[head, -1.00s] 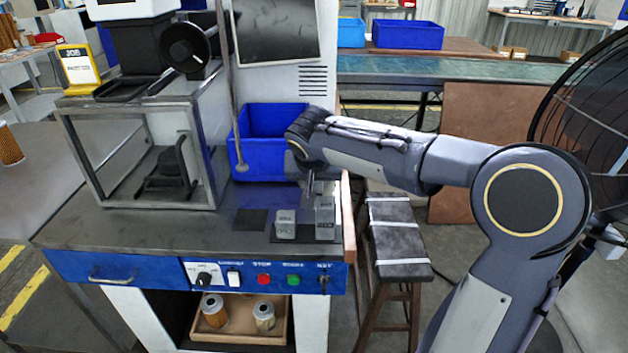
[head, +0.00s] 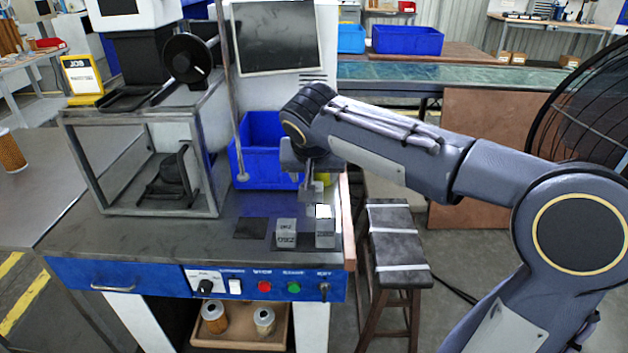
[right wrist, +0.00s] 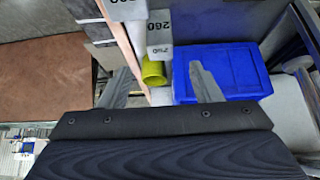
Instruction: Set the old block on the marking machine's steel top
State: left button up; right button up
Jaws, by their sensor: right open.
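Two grey lettered blocks stand near the right end of the machine's steel top (head: 130,236): a left block (head: 286,233) and a right block (head: 325,236). A bright white patch shows just behind the right block; I cannot tell whether it is another block. Which block is the old one is unclear. My right gripper (head: 312,192) points down just behind the blocks. In the right wrist view its fingers (right wrist: 163,88) are apart and empty. A block marked 260 (right wrist: 160,48) lies beyond them, with part of another (right wrist: 125,9) at the top edge. My left gripper is out of view.
A yellow cylinder (right wrist: 153,73) stands close to my fingers. A blue bin (head: 262,150) is behind them. A dark square (head: 250,228) lies left of the blocks. A wooden strip (head: 347,225) edges the top's right side. A metal frame (head: 215,165) stands left.

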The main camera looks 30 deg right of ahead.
jog(key=shift+v, duration=1.85)
jog(key=s+a+f+n+y, duration=0.2)
jog(key=s+f, duration=0.5)
jog(key=s, duration=0.4)
jog(key=s+a+f+n+y, duration=0.2)
jog(key=s+a+f+y, duration=0.3)
jog(key=s+f, duration=0.3)
jog(key=s+a, duration=0.1)
jog(key=s, duration=0.3)
jog(key=shift+f+n, duration=0.15)
jog(key=shift+n, duration=0.15)
